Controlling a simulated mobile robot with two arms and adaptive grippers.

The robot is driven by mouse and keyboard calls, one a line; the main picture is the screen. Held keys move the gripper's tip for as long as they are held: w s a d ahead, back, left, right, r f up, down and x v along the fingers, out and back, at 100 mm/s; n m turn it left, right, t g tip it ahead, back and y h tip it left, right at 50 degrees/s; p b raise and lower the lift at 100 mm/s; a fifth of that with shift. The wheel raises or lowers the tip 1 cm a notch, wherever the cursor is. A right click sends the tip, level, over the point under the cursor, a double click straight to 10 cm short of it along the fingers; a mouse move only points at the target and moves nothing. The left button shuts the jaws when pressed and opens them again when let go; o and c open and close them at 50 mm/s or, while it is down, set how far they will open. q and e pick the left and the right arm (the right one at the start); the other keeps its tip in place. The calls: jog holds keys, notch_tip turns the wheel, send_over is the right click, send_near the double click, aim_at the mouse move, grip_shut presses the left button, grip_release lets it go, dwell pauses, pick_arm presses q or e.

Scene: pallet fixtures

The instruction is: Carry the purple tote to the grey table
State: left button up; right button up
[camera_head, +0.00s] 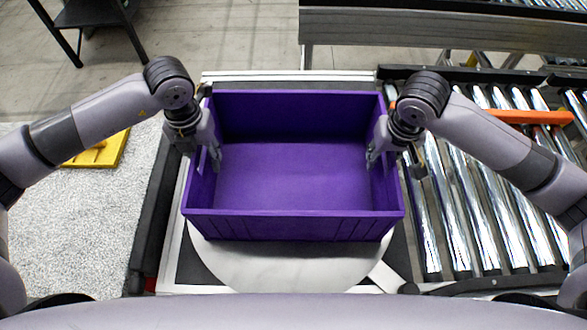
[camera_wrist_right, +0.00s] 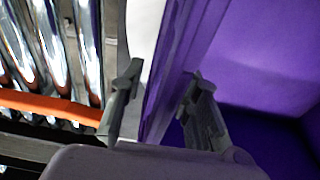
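The purple tote (camera_head: 295,226) is open-topped, looks empty and stands level in front of me, over a pale rounded surface (camera_head: 285,268). My left gripper (camera_head: 205,158) is at its left wall, with a finger showing on the inner side; whether it grips the wall is unclear. My right gripper (camera_head: 381,157) is at the right wall. In the right wrist view, the right gripper (camera_wrist_right: 160,100) has one finger outside and one inside the tote wall (camera_wrist_right: 172,75), with a gap visible at the outer finger. No table is clearly grey; a dark table (camera_head: 88,12) shows at the top left.
A roller conveyor (camera_head: 465,215) with an orange bar (camera_head: 525,116) lies close on the right. A grey-edged structure (camera_head: 440,28) with rollers crosses the top right. A yellow object (camera_head: 100,150) lies on the left. Open floor (camera_head: 220,40) shows behind the tote.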

pick_arm(q)
grip_shut()
pick_arm(e)
grip_shut()
pick_arm(q)
jog(key=shift+r, duration=0.1)
dwell(0.8)
